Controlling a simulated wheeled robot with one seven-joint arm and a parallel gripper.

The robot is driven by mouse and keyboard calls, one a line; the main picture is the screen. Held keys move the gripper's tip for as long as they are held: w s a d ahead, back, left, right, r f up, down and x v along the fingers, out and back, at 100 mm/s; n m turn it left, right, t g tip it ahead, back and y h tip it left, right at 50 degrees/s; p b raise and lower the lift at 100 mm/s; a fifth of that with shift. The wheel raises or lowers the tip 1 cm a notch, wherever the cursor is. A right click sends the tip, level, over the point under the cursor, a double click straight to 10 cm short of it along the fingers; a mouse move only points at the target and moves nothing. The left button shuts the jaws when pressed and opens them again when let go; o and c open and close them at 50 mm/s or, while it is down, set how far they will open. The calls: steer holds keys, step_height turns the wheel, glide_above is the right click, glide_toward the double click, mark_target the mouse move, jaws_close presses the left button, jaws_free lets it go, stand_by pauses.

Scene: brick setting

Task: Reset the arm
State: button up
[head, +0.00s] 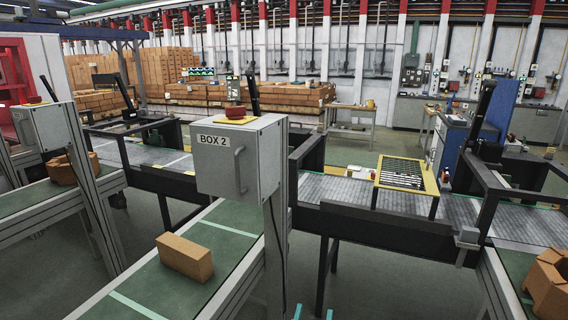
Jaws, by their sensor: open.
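My gripper (313,312) shows only as two teal fingertips at the bottom edge, just right of the middle. The fingertips are apart, with dark floor visible between them and nothing held. The rest of the gripper and the arm are out of the picture. An orange-brown brick (186,257) lies on the green conveyor (228,240) to the left of my gripper, well apart from it.
A grey control box labelled BOX 2 (238,158) stands on a post beside the green conveyor. A roller conveyor (345,192) crosses behind. More bricks (548,283) sit at the right edge. Stacked brick pallets (230,98) are at the back.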

steer(key=s+a+f+n+g+y, duration=0.2)
steer(key=s+f+n+y, duration=0.4)
steer(key=s+f, duration=1.1)
steer(key=s+a+m+g, duration=0.1)
steer(key=s+a, duration=0.1)
steer(key=s, duration=0.7)
steer(key=s+a+f+m, duration=0.1)
steer(key=s+a+m, duration=0.1)
steer(key=s, duration=0.8)
steer(key=shift+a+f+g, duration=0.25)
steer(key=shift+g, duration=0.15)
steer(key=shift+s, duration=0.2)
